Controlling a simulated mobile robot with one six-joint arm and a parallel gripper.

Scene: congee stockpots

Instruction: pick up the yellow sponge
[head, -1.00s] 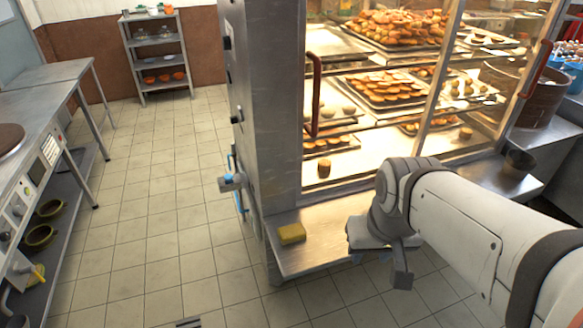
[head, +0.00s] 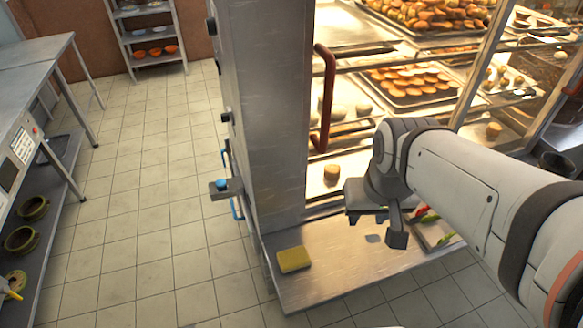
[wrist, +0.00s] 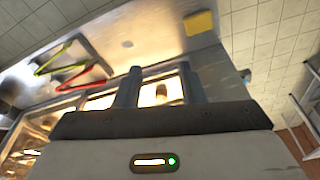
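The yellow sponge (head: 293,260) lies flat on the left end of the metal ledge (head: 335,275) in front of the lit food cabinet. It also shows near the top of the wrist view (wrist: 200,23). My gripper (head: 396,232) is above the ledge, to the right of the sponge and apart from it. In the wrist view my gripper (wrist: 160,82) has its two fingers spread, with nothing held between them.
The cabinet with a red handle (head: 325,100) stands behind the ledge. Red and green items (head: 424,213) lie on a tray at the ledge's right. A blue-handled fitting (head: 226,188) sticks out from the cabinet's left side. Tiled floor at left is clear.

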